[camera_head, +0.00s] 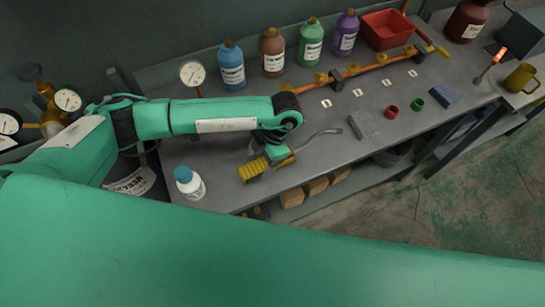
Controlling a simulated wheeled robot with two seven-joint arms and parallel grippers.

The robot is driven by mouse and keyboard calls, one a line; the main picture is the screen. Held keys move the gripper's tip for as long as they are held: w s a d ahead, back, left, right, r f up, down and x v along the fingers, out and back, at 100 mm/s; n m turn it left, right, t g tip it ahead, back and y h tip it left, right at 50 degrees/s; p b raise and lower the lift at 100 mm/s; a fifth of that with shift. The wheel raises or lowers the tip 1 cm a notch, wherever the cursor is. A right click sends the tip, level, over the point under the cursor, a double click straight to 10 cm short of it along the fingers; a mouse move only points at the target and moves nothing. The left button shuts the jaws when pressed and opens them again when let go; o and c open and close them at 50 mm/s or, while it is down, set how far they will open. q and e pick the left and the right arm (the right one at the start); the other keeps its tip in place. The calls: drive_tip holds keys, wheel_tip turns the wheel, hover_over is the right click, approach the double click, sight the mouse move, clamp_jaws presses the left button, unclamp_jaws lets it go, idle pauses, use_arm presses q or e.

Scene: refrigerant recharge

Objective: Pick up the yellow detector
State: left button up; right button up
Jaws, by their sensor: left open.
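The yellow detector (254,171) lies on the grey workbench near its front edge, with a ribbed yellow body. A thin, bent grey probe (318,137) reaches from it to the right. My left gripper (270,158) is open and points down right over the detector's middle, hiding part of it. I cannot tell whether the fingers touch it. My right gripper is not in view.
A white bottle with a blue cap (189,183) stands left of the detector. A grey block (363,125) lies to the right. Several coloured bottles, a copper pipe (375,66) and a red bin (387,29) line the back of the workbench (225,195).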

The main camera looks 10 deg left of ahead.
use_arm(q)
drive_tip(key=shift+p+x, duration=0.35)
drive_tip(key=shift+x, duration=0.65)
drive_tip(key=shift+s+a+f, duration=0.1)
drive_tip(key=shift+a+f, duration=0.1)
drive_tip(key=shift+f, duration=0.15)
drive_tip(key=c, duration=1)
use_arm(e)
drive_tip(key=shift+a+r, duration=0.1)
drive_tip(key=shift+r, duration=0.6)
use_arm(q)
drive_tip(key=shift+r, duration=0.15)
